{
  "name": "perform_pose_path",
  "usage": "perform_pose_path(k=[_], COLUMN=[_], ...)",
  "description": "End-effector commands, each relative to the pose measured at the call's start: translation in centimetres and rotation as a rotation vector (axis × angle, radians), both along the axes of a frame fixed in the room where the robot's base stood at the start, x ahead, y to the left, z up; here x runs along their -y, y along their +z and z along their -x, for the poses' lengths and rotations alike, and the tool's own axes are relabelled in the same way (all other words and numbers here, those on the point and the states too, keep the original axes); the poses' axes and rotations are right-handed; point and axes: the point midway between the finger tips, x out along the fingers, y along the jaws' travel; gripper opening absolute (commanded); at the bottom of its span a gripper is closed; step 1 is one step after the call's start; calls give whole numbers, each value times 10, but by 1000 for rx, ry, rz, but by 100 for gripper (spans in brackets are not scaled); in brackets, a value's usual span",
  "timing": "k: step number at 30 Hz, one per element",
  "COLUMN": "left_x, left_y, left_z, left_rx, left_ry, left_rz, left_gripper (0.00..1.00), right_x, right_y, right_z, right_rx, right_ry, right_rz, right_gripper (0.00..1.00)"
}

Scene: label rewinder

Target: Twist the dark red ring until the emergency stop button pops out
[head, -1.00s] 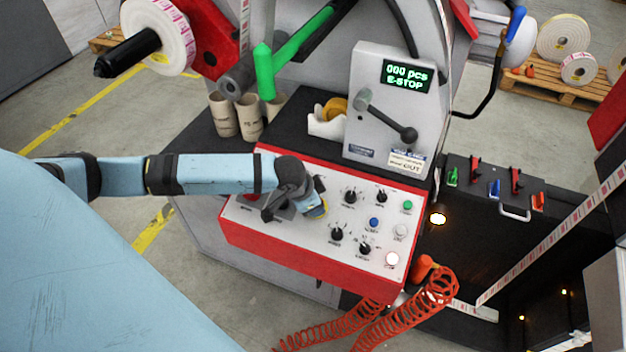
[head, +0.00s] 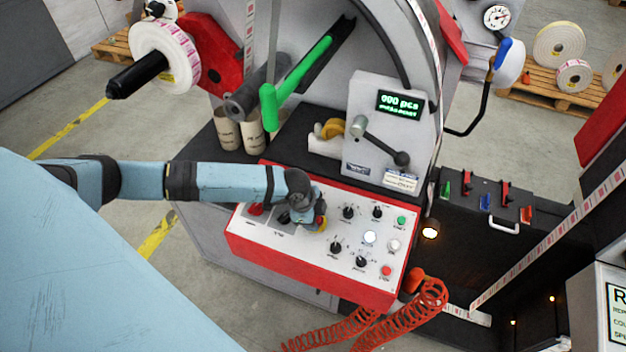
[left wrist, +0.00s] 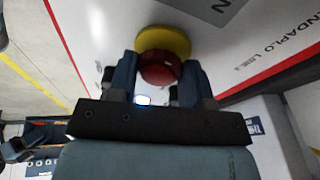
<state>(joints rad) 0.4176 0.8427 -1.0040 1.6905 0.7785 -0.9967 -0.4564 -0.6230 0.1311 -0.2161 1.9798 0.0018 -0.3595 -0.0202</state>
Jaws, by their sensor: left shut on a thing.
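The emergency stop button, with its dark red ring (left wrist: 160,70) on a yellow base (left wrist: 165,40), shows in the left wrist view between the two fingers of my left gripper (left wrist: 160,82). The fingers are shut on the ring from both sides. In the head view my left gripper (head: 312,220) is over the left half of the control panel (head: 300,257) and hides most of the button; a bit of yellow shows beside it. The display (head: 400,103) reads "000 pcs" with a blurred second line. My right gripper is not in view.
Black knobs (head: 348,213) stand just right of the gripper, with a lit whitish-blue button (head: 369,237) and a red button (head: 386,270) beyond. A red control (head: 256,209) sits left of it.

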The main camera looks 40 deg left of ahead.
Motion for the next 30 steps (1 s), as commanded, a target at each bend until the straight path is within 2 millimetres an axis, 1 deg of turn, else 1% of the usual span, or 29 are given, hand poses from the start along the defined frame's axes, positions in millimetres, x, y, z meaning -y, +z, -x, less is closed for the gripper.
perform_pose_path(k=[8,21,22,23,24,25,30], left_x=[1,1,1,1,1,1,0], left_y=[-1,-1,-1,-1,-1,-1,-1], left_z=[0,1,1,1,1,1,0], left_rx=[-7,-8,-8,-8,-7,-7,-7], left_ry=[-73,-82,-82,-82,-82,-82,-81], left_rz=[-19,-21,-21,-21,-21,-21,-22], left_gripper=[22,22,50,57,66,71,71], right_x=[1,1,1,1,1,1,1], right_y=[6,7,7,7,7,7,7], right_z=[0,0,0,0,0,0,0], right_rx=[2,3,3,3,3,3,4], right_ry=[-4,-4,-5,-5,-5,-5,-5], right_rz=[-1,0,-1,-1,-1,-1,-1], right_gripper=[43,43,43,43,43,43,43])
